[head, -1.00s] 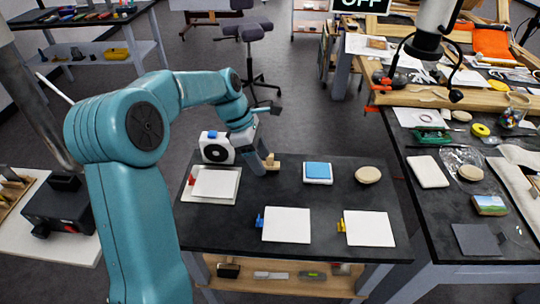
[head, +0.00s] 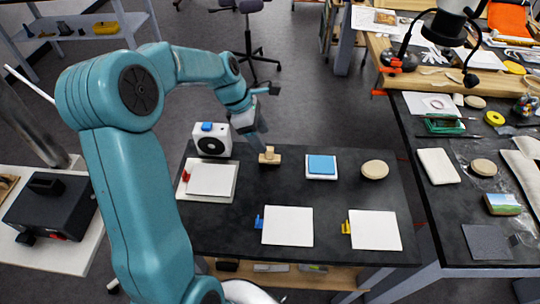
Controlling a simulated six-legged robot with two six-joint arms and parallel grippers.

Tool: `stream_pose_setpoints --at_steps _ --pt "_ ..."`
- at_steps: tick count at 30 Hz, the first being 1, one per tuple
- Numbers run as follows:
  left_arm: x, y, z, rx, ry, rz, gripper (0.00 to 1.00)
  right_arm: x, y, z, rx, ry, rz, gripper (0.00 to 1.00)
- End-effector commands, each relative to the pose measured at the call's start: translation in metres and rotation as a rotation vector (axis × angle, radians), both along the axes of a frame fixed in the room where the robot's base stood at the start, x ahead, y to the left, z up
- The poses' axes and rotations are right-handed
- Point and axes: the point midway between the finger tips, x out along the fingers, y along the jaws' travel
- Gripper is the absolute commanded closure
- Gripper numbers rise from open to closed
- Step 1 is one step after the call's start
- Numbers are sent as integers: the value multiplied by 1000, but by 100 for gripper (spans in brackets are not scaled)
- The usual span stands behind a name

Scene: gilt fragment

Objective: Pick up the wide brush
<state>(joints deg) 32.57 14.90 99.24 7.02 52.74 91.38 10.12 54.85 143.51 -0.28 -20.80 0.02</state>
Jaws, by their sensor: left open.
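A small pale wooden piece (head: 269,157), which looks like the wide brush, sits on the dark table (head: 290,195) near its back edge. It is small here, so its bristles cannot be made out. My left gripper (head: 262,146) comes in from the left and is open just behind and above this piece. The fingertips are close to it, and I cannot tell whether they touch it. Nothing shows held between them. My right gripper is not in view.
A white box with a black disc (head: 212,140) stands left of my gripper. A blue-topped pad (head: 321,166) and a round tan disc (head: 374,169) lie to the right. White panels (head: 288,226) lie along the front. A cluttered bench (head: 440,225) stands at the right.

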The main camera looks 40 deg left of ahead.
Motion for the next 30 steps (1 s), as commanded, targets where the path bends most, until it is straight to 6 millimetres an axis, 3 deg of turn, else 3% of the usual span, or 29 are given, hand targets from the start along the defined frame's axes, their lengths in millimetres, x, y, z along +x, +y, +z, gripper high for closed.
stream_pose_setpoints --at_steps 3,11,18,28,29,30 --pt "5 -8 -24 -3 4 -2 38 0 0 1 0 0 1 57" --pt "12 -14 -46 -1 1 -1 38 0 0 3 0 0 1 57" --pt "22 -20 -82 -3 3 -1 38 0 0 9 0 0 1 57" --pt "26 -22 -92 1 -1 0 38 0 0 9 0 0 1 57" --pt "26 -22 -92 1 -1 0 42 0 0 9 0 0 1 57" --pt "26 -22 -92 0 0 1 55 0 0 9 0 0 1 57"
